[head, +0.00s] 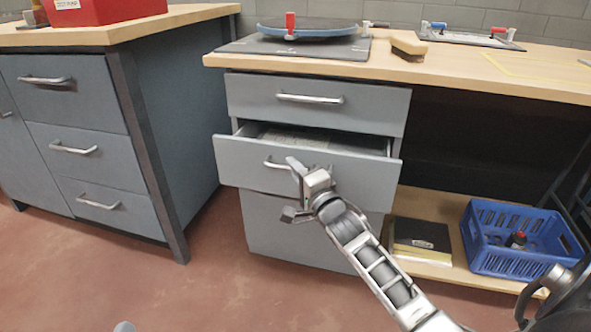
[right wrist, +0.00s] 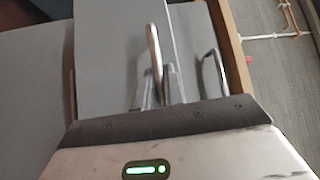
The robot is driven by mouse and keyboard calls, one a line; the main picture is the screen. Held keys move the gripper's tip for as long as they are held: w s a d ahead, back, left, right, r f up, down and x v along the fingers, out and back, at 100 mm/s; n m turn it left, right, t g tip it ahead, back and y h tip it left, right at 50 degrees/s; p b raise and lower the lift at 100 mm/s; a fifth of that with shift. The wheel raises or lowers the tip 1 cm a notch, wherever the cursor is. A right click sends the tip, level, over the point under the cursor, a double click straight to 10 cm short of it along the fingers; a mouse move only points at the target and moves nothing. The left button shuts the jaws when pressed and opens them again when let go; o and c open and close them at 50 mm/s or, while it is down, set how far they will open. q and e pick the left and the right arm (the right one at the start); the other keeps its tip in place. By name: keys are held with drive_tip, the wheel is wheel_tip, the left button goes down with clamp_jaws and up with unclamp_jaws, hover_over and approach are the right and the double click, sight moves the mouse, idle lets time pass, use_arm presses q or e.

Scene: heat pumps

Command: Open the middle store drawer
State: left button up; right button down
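The middle store drawer (head: 355,178) is in the grey drawer unit under the right bench. It stands partly pulled out, and a pale grey content (head: 300,140) shows through the gap at its top. My right gripper (head: 298,168) is at the drawer's metal bar handle (head: 272,163) and covers part of it. In the right wrist view the handle (right wrist: 153,45) runs down between the two close fingers (right wrist: 159,88), which look shut on it. My left gripper is not clearly in view.
The top drawer (head: 375,106) and bottom drawer (head: 270,225) are closed. A second drawer unit (head: 75,85) stands at left, with floor between. A blue crate (head: 500,262) and a dark box (head: 420,240) sit on the low shelf (head: 440,205) at right.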

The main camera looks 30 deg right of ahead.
use_arm(q)
drive_tip(key=p, duration=0.1)
drive_tip(key=f+m+g+y+p, duration=0.1)
drive_tip(key=p, duration=0.1)
drive_tip(key=a+f+y+p, duration=0.1)
drive_tip(key=p, duration=0.1)
drive_tip(key=shift+s+a+f+m+g, duration=0.1)
drive_tip(key=shift+s+m+g, duration=0.2)
drive_tip(key=shift+g, duration=0.1)
use_arm(e)
drive_tip(key=s+a, duration=0.6)
drive_tip(key=a, duration=0.1)
drive_tip(key=shift+s+a, duration=0.15)
drive_tip(key=c, duration=1.5)
unclamp_jaws()
use_arm(q)
drive_tip(key=shift+p, duration=0.3)
use_arm(e)
drive_tip(key=shift+s, duration=0.1)
use_arm(q)
drive_tip(key=a+f+g+y+p, duration=0.1)
drive_tip(key=p, duration=0.2)
drive_tip(key=shift+w+f, duration=0.1)
drive_tip(key=shift+f, duration=0.1)
use_arm(e)
drive_tip(key=s+a+f, duration=0.1)
drive_tip(key=s+f, duration=0.1)
drive_tip(key=s, duration=1.3)
drive_tip(key=shift+s, duration=0.25)
